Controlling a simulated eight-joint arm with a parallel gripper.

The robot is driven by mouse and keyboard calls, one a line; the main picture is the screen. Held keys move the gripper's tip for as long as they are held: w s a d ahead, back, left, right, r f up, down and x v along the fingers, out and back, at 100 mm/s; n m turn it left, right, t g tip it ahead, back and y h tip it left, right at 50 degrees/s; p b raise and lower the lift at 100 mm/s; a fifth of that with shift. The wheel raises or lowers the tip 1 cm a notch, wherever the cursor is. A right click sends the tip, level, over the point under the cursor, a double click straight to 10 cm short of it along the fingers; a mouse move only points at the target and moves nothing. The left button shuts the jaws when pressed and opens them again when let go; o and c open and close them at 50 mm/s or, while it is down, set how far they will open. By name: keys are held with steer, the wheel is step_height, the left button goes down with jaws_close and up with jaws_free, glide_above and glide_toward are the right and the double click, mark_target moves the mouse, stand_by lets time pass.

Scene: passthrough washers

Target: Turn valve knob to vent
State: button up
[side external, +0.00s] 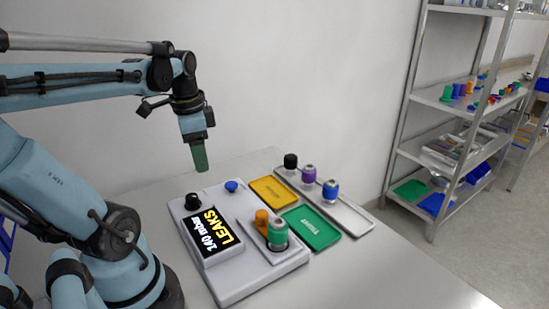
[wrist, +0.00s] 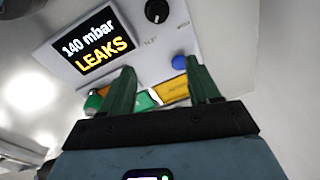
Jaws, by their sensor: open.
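The black valve knob (side external: 192,201) sits on the white tester box (side external: 225,280), at its far left corner behind the screen. In the wrist view the knob (wrist: 157,11) is at the top edge, partly cut off, with a white mark on its face and small labels beside it that are hard to read. My gripper (side external: 201,168) hangs above the box's far side, clear of the knob. Its green fingers (wrist: 159,65) are apart with nothing held between them.
The screen (side external: 212,235) reads "140 mbar LEAKS". A blue button (side external: 231,186) is beside the knob. A green-topped part (side external: 278,235) and an orange knob (side external: 261,218) stand on the box. Yellow (side external: 275,191) and green (side external: 312,228) trays and a grey rack (side external: 345,215) lie rightward.

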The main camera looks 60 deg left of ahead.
mark_target(191, 196)
steer(key=shift+m+g+h, duration=0.3)
steer(key=shift+g+h, duration=0.1)
steer(key=shift+g, duration=0.1)
steer(key=shift+s+a+f, duration=0.4)
steer(key=shift+s+f, duration=0.1)
steer(key=shift+f, duration=1.4)
steer(key=shift+s+a+f, duration=0.4)
steer(key=shift+s+f, duration=0.05)
steer(key=shift+f, duration=1.45)
steer(key=shift+s+a+f, duration=0.4)
steer(key=shift+s+f, duration=0.1)
steer(key=shift+f, duration=1.4)
steer(key=c, duration=1)
steer(key=shift+c, duration=0.2)
